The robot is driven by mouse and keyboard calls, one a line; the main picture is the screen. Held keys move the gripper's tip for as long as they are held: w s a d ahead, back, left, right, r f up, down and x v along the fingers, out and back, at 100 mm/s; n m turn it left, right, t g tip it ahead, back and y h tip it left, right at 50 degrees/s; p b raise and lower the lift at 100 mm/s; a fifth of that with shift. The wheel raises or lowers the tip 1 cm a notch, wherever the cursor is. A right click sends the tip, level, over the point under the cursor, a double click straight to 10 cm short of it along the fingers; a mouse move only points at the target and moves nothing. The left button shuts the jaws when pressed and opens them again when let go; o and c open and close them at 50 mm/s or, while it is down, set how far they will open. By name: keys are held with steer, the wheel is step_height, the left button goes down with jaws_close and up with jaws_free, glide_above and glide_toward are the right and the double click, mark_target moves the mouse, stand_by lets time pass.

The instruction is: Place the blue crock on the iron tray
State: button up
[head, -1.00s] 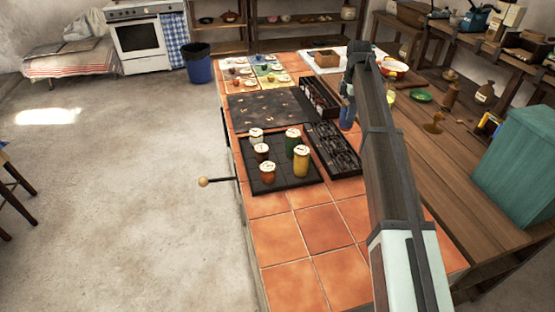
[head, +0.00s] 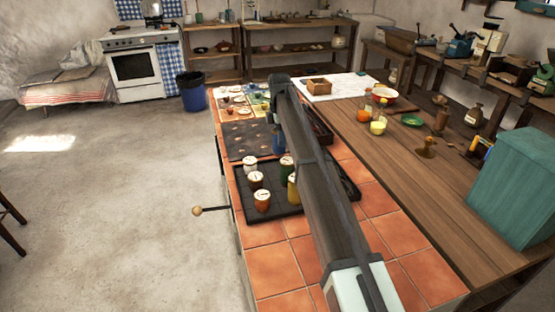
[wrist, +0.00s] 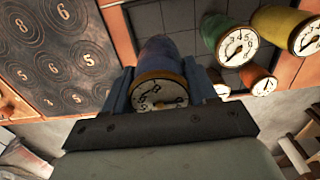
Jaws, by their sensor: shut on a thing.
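The blue crock (wrist: 160,55), with a pale numbered dial on its brown-rimmed lid, is between the fingers of my gripper (wrist: 160,73) in the wrist view. My gripper is shut on it. In the head view my arm hides most of the gripper; a blue patch (head: 278,141) shows beside the arm, over the dark ring-marked plate's right side. The dark iron tray (head: 285,212) lies on the tiled counter, nearer the head camera, and also shows in the wrist view (wrist: 180,22). Several crocks stand on it, including a green one (wrist: 230,40) and a yellow one (wrist: 285,25).
The ring-marked plate (head: 243,145) lies just beyond the tray, with numbered rings visible in the wrist view (wrist: 50,50). An orange-red crock (wrist: 258,78) stands among the tray's crocks. A handle with a wooden knob (head: 197,211) sticks out left. Near counter tiles are clear.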

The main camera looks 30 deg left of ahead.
mark_target(279, 151)
steer(key=shift+f, duration=3.45)
steer(key=shift+f, duration=0.15)
steer(key=o, duration=1.3)
steer(key=shift+o, duration=0.2)
step_height(279, 151, up, 12)
steer(key=shift+r, duration=0.15)
